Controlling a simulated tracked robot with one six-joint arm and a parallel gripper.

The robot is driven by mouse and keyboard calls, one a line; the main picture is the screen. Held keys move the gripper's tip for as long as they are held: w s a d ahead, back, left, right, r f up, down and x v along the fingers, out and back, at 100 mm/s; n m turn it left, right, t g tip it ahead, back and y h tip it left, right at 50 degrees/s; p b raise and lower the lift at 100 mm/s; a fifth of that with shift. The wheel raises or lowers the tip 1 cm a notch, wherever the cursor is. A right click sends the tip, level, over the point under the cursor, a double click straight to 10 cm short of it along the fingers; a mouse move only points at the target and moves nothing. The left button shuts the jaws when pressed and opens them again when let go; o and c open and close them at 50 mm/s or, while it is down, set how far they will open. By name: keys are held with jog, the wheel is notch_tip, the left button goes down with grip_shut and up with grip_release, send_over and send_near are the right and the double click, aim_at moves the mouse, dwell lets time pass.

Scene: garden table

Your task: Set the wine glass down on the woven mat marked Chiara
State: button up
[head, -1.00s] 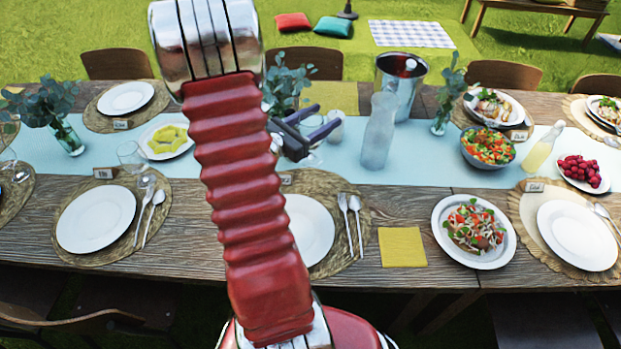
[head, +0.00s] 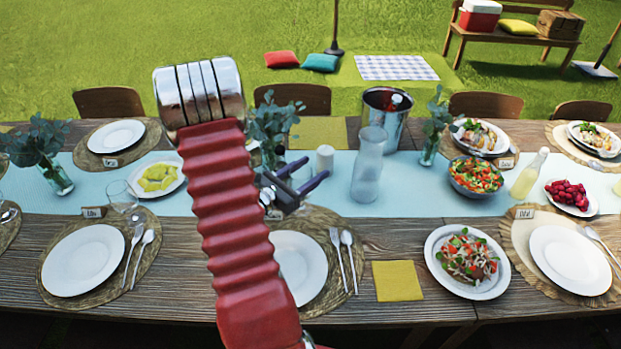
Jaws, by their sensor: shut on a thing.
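My gripper (head: 318,175) is above the near edge of the blue runner, behind the middle place setting. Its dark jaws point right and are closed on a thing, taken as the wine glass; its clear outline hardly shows. Woven mats lie under the plates: near left (head: 52,282), near middle (head: 330,292), near right (head: 517,250), far left (head: 88,160) and far right (head: 556,136). Cards stand by the near left (head: 94,212), near right (head: 524,212) and far left (head: 110,162) mats. Their writing is too small to read, so I cannot tell which mat is Chiara's.
A clear carafe (head: 368,170) and white candle (head: 325,160) stand close to my gripper. A metal bucket (head: 385,118) and leafy vase (head: 272,130) are behind. Another wine glass (head: 122,198) stands at the near left setting. A yellow napkin (head: 397,281) lies right of the middle mat.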

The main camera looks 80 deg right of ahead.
jog(key=shift+f, duration=2.05)
jog(key=o, duration=1.5)
jog(key=v, duration=1.2)
